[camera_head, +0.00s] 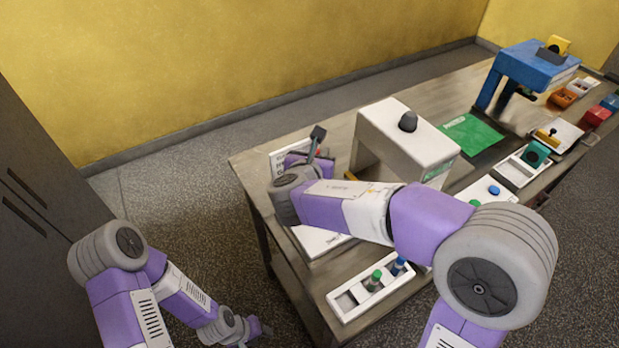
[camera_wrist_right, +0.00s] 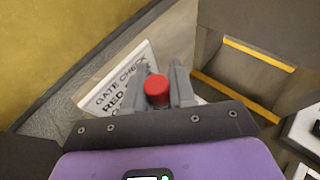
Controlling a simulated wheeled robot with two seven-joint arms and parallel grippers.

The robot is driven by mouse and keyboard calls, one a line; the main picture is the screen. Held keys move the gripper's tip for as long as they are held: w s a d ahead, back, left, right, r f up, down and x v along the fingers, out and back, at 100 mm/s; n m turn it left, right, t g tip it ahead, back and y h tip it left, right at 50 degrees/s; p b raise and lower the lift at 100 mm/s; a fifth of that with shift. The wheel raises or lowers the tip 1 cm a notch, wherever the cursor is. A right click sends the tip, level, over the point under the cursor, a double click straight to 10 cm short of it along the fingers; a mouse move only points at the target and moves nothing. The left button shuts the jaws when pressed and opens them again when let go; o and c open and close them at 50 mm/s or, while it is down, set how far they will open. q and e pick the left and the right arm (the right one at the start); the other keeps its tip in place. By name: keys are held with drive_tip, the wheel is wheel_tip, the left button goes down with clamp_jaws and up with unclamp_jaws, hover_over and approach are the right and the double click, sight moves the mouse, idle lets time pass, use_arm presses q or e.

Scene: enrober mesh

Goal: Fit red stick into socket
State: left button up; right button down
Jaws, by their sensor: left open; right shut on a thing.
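In the right wrist view a red stick (camera_wrist_right: 157,89) shows its round red end between the two grey fingers of my right gripper (camera_wrist_right: 158,76), which is shut on it. In the head view this gripper (camera_head: 316,146) is over the near left end of the table, by a white sign (camera_head: 279,160); a bit of red shows beside it. The sign also shows in the wrist view (camera_wrist_right: 103,99), with the words "GATE CHECK" and "RED" legible. I cannot make out the socket. My left gripper (camera_head: 264,329) is open and empty, low beside the table, over the floor.
A white tray (camera_head: 346,303) holds a green stick (camera_head: 374,281) and a blue stick (camera_head: 399,265). A white machine (camera_head: 407,137) with a dark knob stands behind my right arm. Further along the table (camera_head: 443,97) are a green mat (camera_head: 470,134) and a blue frame (camera_head: 535,66).

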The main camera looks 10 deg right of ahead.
drive_tip(key=shift+f+b, duration=2.05)
drive_tip(key=shift+f, duration=2.85)
drive_tip(key=shift+f, duration=0.1)
drive_tip(key=shift+f, duration=0.15)
drive_tip(key=c, duration=0.9)
unclamp_jaws()
drive_tip(key=shift+c, duration=0.2)
drive_tip(key=shift+r, duration=0.2)
